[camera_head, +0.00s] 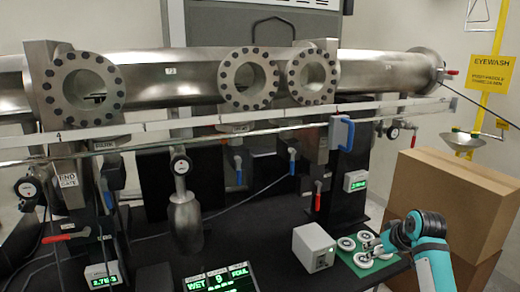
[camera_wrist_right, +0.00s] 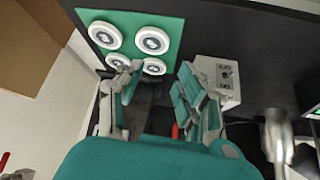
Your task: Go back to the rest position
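My right gripper (camera_head: 378,243) reaches in from the right in the head view, over the right side of a green mat (camera_head: 350,262) at the table's right end. In the right wrist view the gripper (camera_wrist_right: 160,80) has its two fingers spread apart, with nothing held between them. Several white ring-shaped discs (camera_wrist_right: 104,35) lie on the green mat (camera_wrist_right: 128,18) just beyond the fingertips; one finger overlaps a disc in that view, and I cannot tell whether they touch. My left gripper is not in view.
A grey box (camera_head: 314,247) stands left of the mat. A steel pipe (camera_head: 190,78) with bolted flanges, valves and gauges spans the table behind. A display (camera_head: 218,278) sits at the front. Cardboard boxes (camera_head: 445,195) stand at right, close to my arm.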

